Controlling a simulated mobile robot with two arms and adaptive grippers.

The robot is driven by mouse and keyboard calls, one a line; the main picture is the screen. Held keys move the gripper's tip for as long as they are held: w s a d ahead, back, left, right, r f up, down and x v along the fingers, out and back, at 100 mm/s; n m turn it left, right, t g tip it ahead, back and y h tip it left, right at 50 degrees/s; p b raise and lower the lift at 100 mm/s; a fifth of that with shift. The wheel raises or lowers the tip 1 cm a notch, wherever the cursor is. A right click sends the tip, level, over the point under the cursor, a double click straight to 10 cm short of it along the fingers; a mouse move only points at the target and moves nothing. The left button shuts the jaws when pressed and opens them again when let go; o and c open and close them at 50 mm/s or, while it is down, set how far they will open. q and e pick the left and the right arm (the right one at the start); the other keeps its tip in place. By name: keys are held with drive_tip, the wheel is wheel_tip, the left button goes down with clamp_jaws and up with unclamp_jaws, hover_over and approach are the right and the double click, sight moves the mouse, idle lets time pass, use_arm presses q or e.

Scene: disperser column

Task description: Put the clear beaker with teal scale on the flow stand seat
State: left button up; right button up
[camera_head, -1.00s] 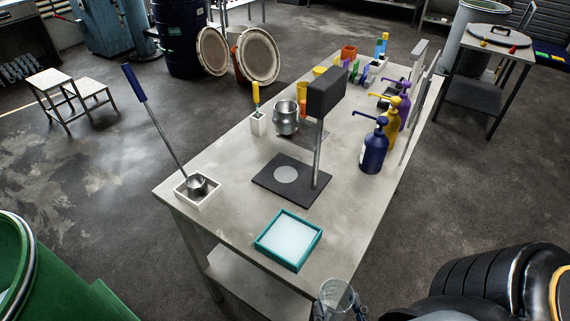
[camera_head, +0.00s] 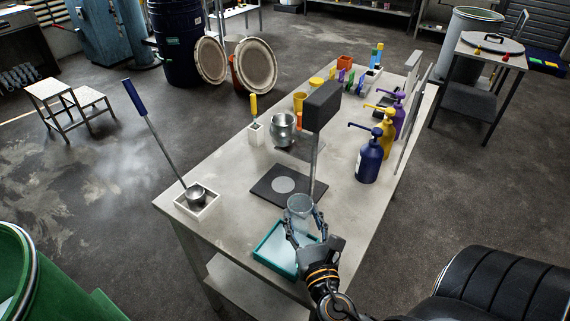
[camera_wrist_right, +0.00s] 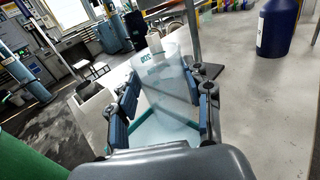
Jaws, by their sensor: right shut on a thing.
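A clear beaker (camera_head: 299,207) is held in my right gripper (camera_head: 304,222), which is shut on it above the teal-edged tray. In the right wrist view the beaker (camera_wrist_right: 168,80) stands between the finger pads, with teal marks on its wall, slightly tilted in the picture. The flow stand has a dark base plate with a pale round seat (camera_head: 284,184), an upright rod and a dark block (camera_head: 322,105) on top. The seat is bare and lies just beyond the beaker. My left gripper is in neither view.
The teal-edged tray (camera_head: 262,252) is partly hidden under my right gripper. A dark blue pump bottle (camera_head: 370,160) stands to the right of the stand. A metal pot (camera_head: 283,130) is behind it, and a ladle rests in a white box (camera_head: 205,210) at left.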

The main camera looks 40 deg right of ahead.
drive_tip(key=f+b+x, duration=0.1)
drive_tip(key=x, duration=0.5)
drive_tip(key=f+b+x, duration=0.1)
drive_tip(key=x, duration=0.5)
drive_tip(key=f+b+x, duration=0.1)
drive_tip(key=b+x, duration=0.1)
drive_tip(key=x, duration=0.5)
drive_tip(key=shift+w+f, duration=0.1)
drive_tip(key=shift+f, duration=0.3)
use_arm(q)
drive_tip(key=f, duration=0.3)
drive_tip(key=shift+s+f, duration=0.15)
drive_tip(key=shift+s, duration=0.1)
use_arm(e)
drive_tip(key=shift+r, duration=0.1)
drive_tip(key=o, duration=1.2)
